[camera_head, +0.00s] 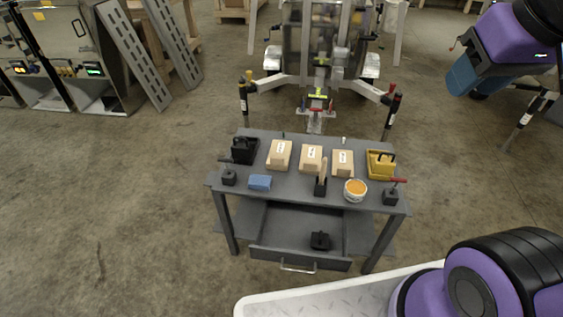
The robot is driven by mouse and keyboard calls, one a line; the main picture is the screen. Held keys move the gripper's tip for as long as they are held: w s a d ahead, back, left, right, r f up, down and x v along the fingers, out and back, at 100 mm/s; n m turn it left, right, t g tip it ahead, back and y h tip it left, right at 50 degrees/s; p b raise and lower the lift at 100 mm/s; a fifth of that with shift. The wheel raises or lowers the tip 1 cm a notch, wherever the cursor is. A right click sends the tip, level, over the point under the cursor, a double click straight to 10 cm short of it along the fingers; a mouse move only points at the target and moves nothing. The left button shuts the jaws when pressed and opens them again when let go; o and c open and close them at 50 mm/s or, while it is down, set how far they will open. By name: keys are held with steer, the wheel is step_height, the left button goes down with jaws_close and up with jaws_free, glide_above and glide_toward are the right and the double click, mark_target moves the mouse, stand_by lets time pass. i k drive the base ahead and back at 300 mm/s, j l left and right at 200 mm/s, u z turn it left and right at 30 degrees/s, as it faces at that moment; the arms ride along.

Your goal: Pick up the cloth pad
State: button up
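A small blue block-like pad (260,182), which looks like the cloth pad, lies flat near the front left of the grey workbench (290,194). Nothing covers it from above. Purple parts of my arm show at the upper right and lower right, well apart from the bench. I see no gripper fingers in this view, and nothing of mine touches the pad.
Close around the pad stand a dark block with a handle (229,177) and a black caddy (244,150). Several wooden blocks, a yellow box (380,164), and a white tub (355,190) share the top. The drawer (299,260) below is open, with a black item (320,240) inside.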

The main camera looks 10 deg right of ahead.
mark_target(259, 182)
steer(key=i+j+z, duration=0.25)
steer(key=j+z, duration=0.15)
steer(key=j, duration=0.3)
steer(key=i+j+z, duration=0.15)
steer(key=j+z, duration=0.2)
steer(key=j, duration=0.4)
steer(key=j+z, duration=0.4)
steer(key=j, duration=0.4)
